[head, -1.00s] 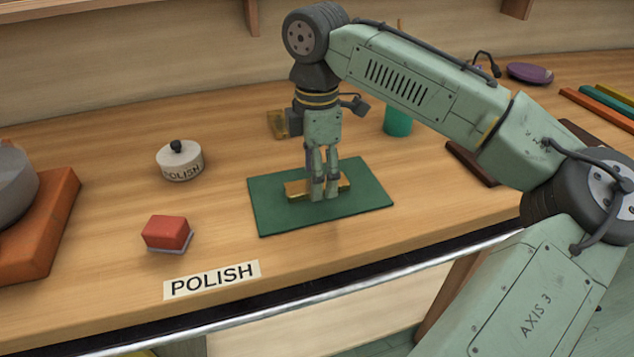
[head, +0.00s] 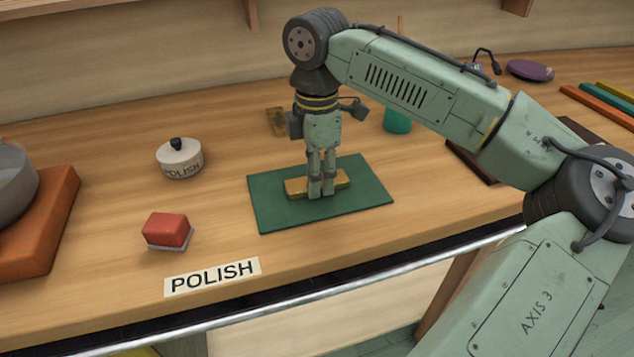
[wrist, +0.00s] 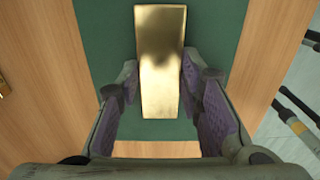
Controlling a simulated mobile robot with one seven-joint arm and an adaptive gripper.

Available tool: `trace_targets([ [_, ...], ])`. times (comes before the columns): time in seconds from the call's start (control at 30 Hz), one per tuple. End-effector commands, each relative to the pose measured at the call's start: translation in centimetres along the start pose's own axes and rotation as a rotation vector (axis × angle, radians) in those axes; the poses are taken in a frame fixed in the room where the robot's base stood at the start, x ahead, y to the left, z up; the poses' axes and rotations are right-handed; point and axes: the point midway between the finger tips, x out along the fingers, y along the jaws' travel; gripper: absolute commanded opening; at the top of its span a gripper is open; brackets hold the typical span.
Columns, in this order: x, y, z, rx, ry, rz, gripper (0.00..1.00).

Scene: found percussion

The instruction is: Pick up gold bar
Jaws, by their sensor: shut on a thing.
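The gold bar (head: 297,187) lies on the green mat (head: 275,217) in the head view, with its two ends showing on either side of my fingers. My gripper (head: 321,190) points straight down over the bar's middle and is shut on it. In the wrist view the gold bar (wrist: 160,60) runs lengthwise between the purple-padded fingers of my gripper (wrist: 160,105). The mat (wrist: 105,30) shows around it. The bar looks to be at mat level; I cannot see any gap under it.
A red block (head: 167,230) and a polish tin (head: 180,160) stand left of the mat. A POLISH label (head: 212,277) lies near the bench's front edge. A gold-coloured plate (head: 276,122) and a green cup (head: 397,120) are behind. An orange slab (head: 50,230) is at far left.

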Motion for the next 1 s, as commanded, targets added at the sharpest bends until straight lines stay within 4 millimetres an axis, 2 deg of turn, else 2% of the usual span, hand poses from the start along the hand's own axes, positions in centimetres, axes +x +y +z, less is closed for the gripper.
trace_targets([
  [0.2,0.0,0.0,0.0,0.001,0.0,0.001,0.0],
  [0.77,-0.2,0.1,0.0,0.001,0.001,0.003,0.0],
  [1.0,-1.4,0.1,-0.1,-0.001,0.002,0.003,0.0],
])
